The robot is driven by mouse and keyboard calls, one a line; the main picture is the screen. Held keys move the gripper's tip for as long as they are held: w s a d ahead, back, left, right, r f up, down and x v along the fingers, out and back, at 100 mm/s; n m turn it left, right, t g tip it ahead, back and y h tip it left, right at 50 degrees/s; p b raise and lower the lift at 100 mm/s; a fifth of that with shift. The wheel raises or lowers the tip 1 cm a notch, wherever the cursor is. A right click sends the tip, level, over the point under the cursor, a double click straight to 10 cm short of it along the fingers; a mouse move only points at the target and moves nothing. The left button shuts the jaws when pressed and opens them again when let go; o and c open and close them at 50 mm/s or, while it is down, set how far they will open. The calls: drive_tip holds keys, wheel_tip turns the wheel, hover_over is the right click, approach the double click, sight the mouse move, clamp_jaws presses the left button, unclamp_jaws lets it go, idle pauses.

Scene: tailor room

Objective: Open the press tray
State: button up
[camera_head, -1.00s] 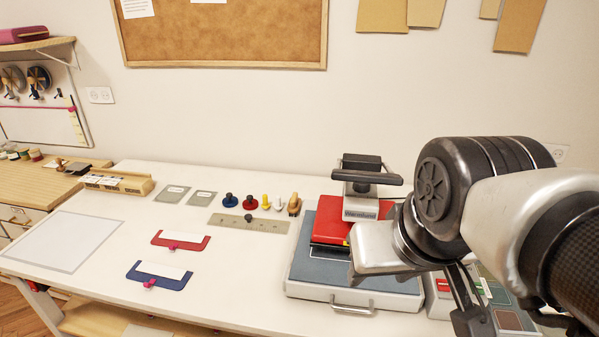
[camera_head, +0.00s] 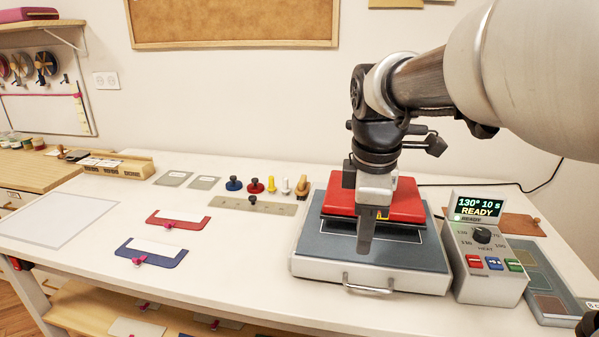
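The heat press stands on the right of the white table. Its grey press tray (camera_head: 320,262) has a metal bar handle (camera_head: 368,287) at its front edge. The red upper plate (camera_head: 345,207) sits above the tray's dark bed. My gripper (camera_head: 365,248) points down in front of the red plate, above the bed and behind the tray handle. It is seen nearly edge-on, so whether its fingers are apart is hidden. It is not at the handle. My arm hides the press's top lever and part of the red plate.
A control box (camera_head: 488,262) with a display reading "130° 10 s READY" stands close to the right of the tray. A blue frame (camera_head: 152,252), a red frame (camera_head: 179,220) and a ruler plate (camera_head: 240,204) lie to the left. Table between them and the press is clear.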

sight(356, 285)
drive_tip(key=w+f+b, duration=0.1)
drive_tip(key=f, duration=0.4)
drive_tip(key=f+b, duration=0.1)
drive_tip(key=f, duration=0.3)
drive_tip(key=w+f+b, duration=0.1)
drive_tip(key=f, duration=0.4)
drive_tip(key=shift+w+d+f, duration=0.3)
clamp_jaws()
